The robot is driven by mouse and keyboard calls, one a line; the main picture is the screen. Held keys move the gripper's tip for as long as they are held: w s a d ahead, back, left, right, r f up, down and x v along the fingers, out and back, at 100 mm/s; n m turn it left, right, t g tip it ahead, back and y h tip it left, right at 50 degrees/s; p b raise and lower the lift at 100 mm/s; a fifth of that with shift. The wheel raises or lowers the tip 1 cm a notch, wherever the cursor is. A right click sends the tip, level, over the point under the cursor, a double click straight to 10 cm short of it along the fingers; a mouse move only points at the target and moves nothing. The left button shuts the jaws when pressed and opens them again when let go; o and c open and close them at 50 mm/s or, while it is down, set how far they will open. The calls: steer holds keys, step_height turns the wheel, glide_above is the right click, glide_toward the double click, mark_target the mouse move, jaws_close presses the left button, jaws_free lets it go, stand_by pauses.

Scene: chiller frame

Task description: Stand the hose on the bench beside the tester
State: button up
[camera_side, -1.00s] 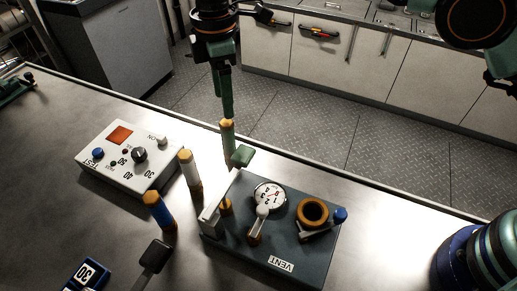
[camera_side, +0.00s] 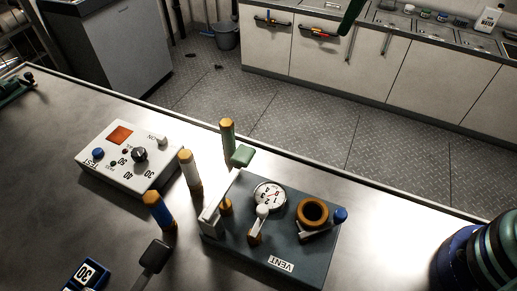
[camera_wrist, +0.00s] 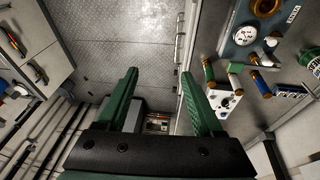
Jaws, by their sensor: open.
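The tester is a white box (camera_side: 130,155) with an orange window and dials, on the bench at left in the side view; it also shows in the wrist view (camera_wrist: 226,103). Three slim brass-capped hoses stand upright right of it: a green one (camera_side: 228,148) behind the grey VENT box, a white one (camera_side: 191,175) and a blue one (camera_side: 160,214) closest to the tester's near side. The wrist view shows the green hose (camera_wrist: 208,70) too. My gripper (camera_wrist: 159,72) is open and empty, high away from the hoses; only a green finger tip (camera_side: 350,16) shows in the side view.
The grey VENT box (camera_side: 270,250) carries a gauge, a brass ring and levers. A green tab (camera_side: 242,156) is beside the green hose.

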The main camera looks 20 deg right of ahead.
steer(key=s+d+f+m+t, duration=0.1)
steer(key=s+d+f+m, duration=0.1)
steer(key=s+d+m, duration=0.2)
steer(key=s+d+f+m+t+h, duration=0.1)
steer(key=s+d+f+m, duration=0.2)
steer(key=s+d, duration=0.5)
steer(key=shift+s+d+m+t, duration=0.25)
steer(key=shift+d+m+t, duration=0.15)
steer(key=shift+d+m, duration=0.2)
